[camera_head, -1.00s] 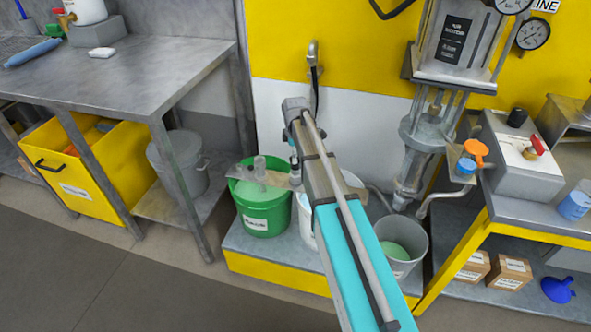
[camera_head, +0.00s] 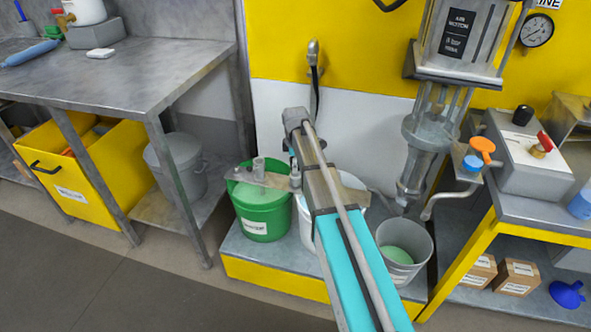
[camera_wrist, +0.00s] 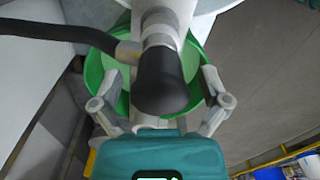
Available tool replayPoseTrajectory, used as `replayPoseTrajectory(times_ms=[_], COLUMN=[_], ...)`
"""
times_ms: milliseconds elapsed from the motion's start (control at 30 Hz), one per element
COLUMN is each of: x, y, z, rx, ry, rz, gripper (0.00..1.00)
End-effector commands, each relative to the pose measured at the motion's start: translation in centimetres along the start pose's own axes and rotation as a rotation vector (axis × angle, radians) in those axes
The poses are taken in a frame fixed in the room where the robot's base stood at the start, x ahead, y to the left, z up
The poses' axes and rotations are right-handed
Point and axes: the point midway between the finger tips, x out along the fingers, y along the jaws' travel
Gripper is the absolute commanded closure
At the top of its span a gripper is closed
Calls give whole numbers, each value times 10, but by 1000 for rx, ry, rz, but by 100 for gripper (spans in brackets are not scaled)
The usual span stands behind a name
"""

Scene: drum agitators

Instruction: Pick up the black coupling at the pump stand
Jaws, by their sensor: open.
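A black rounded cylinder (camera_wrist: 162,80), which looks like the coupling, shows in the wrist view on a grey fitting with a black hose (camera_wrist: 60,32) running off to the left. My gripper (camera_wrist: 161,104) is open, with its two grey fingers spread on either side of the black cylinder. I cannot tell whether they touch it. In the head view my arm hides most of the gripper and the coupling. A black hose (camera_head: 315,88) hangs there from the wall outlet, and its lower end is hidden.
A green bucket (camera_head: 263,222) stands on the low yellow-edged platform below my gripper. A grey bucket (camera_head: 408,262) stands under the metal pump (camera_head: 428,130) to the right. A grey block with a black knob (camera_head: 522,115) sits on the right bench. A steel table (camera_head: 130,75) stands left.

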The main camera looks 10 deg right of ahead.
Motion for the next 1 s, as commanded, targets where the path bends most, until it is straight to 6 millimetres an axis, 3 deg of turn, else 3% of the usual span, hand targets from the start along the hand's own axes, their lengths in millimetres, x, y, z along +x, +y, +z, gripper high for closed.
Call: replayPoseTrajectory(times_ms=[233, 267, 767, 1000], x=[0, 0, 0, 0], y=[0, 0, 0, 0], z=[0, 0, 0, 0], rx=[0, 0, 0, 0], ry=[0, 0, 0, 0], rz=[0, 0, 0, 0], gripper=[4, 8, 100, 100])
